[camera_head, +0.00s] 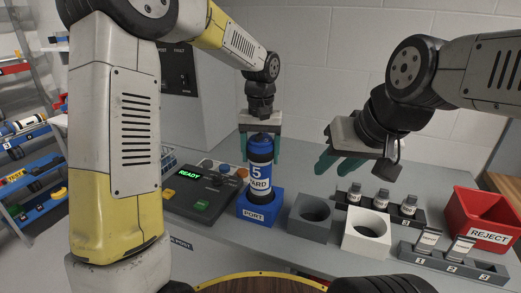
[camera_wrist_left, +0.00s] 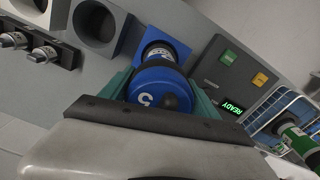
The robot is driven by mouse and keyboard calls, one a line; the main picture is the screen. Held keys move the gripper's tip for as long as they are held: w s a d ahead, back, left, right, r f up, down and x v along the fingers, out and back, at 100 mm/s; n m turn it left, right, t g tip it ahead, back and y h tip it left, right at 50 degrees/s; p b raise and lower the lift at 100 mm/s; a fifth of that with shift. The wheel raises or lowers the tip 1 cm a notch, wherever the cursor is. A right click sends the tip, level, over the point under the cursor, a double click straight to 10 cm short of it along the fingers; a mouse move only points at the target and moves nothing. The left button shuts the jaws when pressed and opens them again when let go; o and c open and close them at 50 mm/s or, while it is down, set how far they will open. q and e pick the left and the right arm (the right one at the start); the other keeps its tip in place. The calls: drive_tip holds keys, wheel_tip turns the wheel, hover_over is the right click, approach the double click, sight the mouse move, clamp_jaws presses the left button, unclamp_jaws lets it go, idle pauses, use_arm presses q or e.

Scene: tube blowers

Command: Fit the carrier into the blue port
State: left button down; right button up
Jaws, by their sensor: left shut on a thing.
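The carrier (camera_head: 260,178) is a dark cylinder with a blue cap and a white-and-blue label reading 5 and WARD. It stands roughly upright with its lower end at the opening of the blue port (camera_head: 258,214). I cannot tell how deep it is in. My left gripper (camera_head: 260,148) is shut on the carrier's top, a teal finger on each side. In the left wrist view the carrier's blue cap (camera_wrist_left: 158,88) lies between the fingers, with the blue port (camera_wrist_left: 180,50) beyond. My right gripper (camera_head: 338,164) is open and empty, in the air to the right.
A grey port block (camera_head: 297,228) and a white one (camera_head: 352,243) stand right of the blue port. A control panel showing READY (camera_head: 192,176) is on its left. Racks of small vials (camera_head: 440,262) and a red REJECT bin (camera_head: 470,222) are at the right.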

use_arm(q)
drive_tip(key=shift+f, duration=0.55)
drive_tip(key=shift+c, duration=0.9)
unclamp_jaws()
